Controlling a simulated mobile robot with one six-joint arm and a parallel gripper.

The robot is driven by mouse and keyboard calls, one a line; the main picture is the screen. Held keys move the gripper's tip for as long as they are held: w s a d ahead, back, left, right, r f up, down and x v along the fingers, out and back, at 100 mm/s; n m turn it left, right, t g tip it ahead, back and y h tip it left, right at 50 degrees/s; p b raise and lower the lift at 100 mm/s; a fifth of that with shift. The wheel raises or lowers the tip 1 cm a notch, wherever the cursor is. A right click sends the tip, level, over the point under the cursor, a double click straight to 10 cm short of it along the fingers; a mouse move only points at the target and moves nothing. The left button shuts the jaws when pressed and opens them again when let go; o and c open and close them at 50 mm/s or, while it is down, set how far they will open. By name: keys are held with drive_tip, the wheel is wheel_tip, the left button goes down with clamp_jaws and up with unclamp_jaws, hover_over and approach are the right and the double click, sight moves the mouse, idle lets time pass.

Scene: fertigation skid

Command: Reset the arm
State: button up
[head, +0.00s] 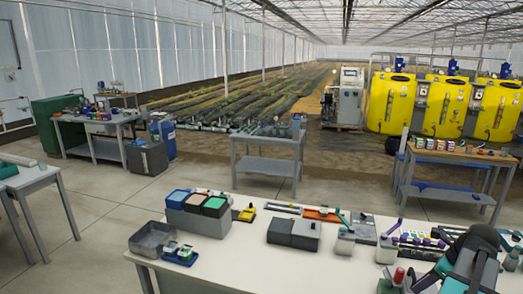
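My arm (472,248) shows at the lower right corner as dark, rounded links with grey and teal parts, over the right end of the white workbench (330,262). It looks folded, and the picture's edge cuts it off. I cannot make out the gripper's fingers among these parts, nor whether it holds anything.
Beyond are a grey cart (268,139), a wooden-topped table (455,152) and yellow tanks (391,102). Concrete floor lies clear between.

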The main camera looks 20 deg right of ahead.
drive_tip(key=w+a+f+n+y+b, duration=0.1)
drive_tip(key=w+a+f+n, duration=0.1)
drive_tip(key=w+a+f, duration=0.5)
drive_tip(key=w+a+f+n+g+y+b, duration=0.1)
drive_tip(key=w+a+f+n+g+b, duration=0.15)
drive_tip(key=a+f, duration=0.95)
drive_tip(key=w+a+f+n+g+y+b, duration=0.1)
drive_tip(key=w+a+f+n+g+y, duration=0.15)
drive_tip(key=a+f, duration=1)
drive_tip(key=s+a+f+n+g+h+b, duration=0.25)
drive_tip(key=s+a+f+n, duration=0.35)
drive_tip(key=s+a+f, duration=0.3)
drive_tip(key=s+a+f+n+g+h+b, duration=0.1)
drive_tip(key=s+a+f+n+g, duration=0.2)
drive_tip(key=s+a+f+n, duration=0.6)
drive_tip(key=s+f+n+h, duration=0.1)
drive_tip(key=n, duration=0.2)
drive_tip(key=f+n, duration=0.1)
drive_tip(key=n, duration=0.3)
drive_tip(key=s+a+f+n+h, duration=0.1)
drive_tip(key=n, duration=0.2)
drive_tip(key=shift+s+f+n+t+h, duration=0.2)
drive_tip(key=shift+s+n+t+h, duration=0.05)
drive_tip(key=shift+s+n+h, duration=0.05)
